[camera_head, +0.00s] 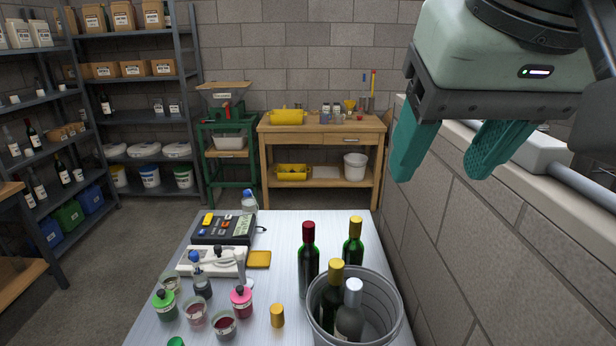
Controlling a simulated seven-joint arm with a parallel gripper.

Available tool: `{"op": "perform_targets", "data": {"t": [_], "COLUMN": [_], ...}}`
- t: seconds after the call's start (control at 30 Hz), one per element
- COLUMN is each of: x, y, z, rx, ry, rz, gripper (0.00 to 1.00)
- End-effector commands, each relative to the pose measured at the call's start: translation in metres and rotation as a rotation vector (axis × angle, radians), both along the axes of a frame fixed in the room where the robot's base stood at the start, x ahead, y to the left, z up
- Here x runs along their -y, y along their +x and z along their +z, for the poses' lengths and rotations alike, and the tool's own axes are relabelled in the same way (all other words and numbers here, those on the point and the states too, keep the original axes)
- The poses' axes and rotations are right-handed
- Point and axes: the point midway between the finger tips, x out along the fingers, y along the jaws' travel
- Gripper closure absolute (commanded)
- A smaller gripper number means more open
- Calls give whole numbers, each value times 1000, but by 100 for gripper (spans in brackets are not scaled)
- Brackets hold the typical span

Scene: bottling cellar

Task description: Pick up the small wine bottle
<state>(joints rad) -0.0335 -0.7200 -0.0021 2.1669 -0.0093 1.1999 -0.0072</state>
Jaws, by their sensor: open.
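Several wine bottles stand at the front of the metal table. A dark bottle with a red capsule (308,262) is upright left of a grey metal bucket (393,300). A green bottle with a yellow capsule (353,245) is at the bucket's far side. Another yellow-capped bottle (330,290) and a silver-capped bottle (349,318) are in the bucket, their lower parts hidden by its wall. I cannot tell for sure which is the small one. My gripper (441,172), with teal fingers, is open and empty, high at the upper right, apart from all bottles.
Jars with pink and green lids (241,301), a yellow cork-like cylinder (277,316), a meter (223,229) and a white device (212,261) crowd the table's left. A block wall (480,240) rises close on the right. The table's back middle (285,222) is clear.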

Motion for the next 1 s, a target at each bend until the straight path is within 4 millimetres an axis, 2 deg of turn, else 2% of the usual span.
{"op": "perform_targets", "data": {"t": [0.03, 0.1, 0.2, 0.5, 0.6, 0.87, 1.0], "x": [0, 0, 0, 0, -21, -72, -93], "y": [2, 2, 1, 1, 23, 85, 134], "z": [27, 55, 88, 160, 147, 132, 131], "rx": [5, 3, 1, -1, -38, -169, -313], "ry": [0, 0, 0, 0, 152, 629, 997], "rz": [0, 0, 0, 0, -68, -315, -547], "gripper": [40, 40, 40, 40, 40, 40, 40]}}
